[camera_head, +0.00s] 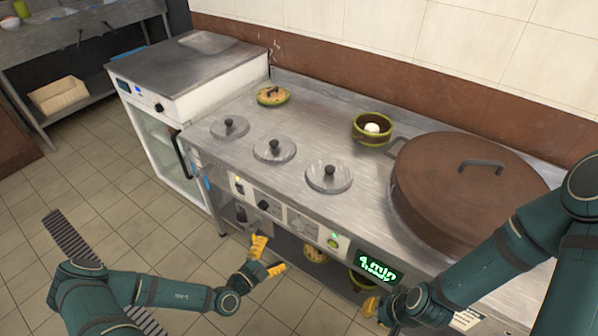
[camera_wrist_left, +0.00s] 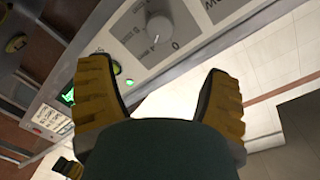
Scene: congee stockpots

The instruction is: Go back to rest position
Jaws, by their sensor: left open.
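My left gripper (camera_head: 268,256) is open and empty in the head view, in front of the stove's control panel. In the left wrist view its two yellow fingers (camera_wrist_left: 158,100) are spread wide with nothing between them, and a dial (camera_wrist_left: 158,26) on the panel shows beyond. My right gripper (camera_head: 372,306) shows at the lower right of the head view, below the green display. Only a small yellow part of it shows, so its jaw state is unclear.
The steel counter (camera_head: 225,165) holds several round lids, a green-rimmed pot (camera_head: 372,128) with a white item inside, and a large brown lidded pot (camera_head: 470,190). A white cabinet (camera_head: 165,145) stands to the left. The tiled floor (camera_head: 110,200) at left is clear.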

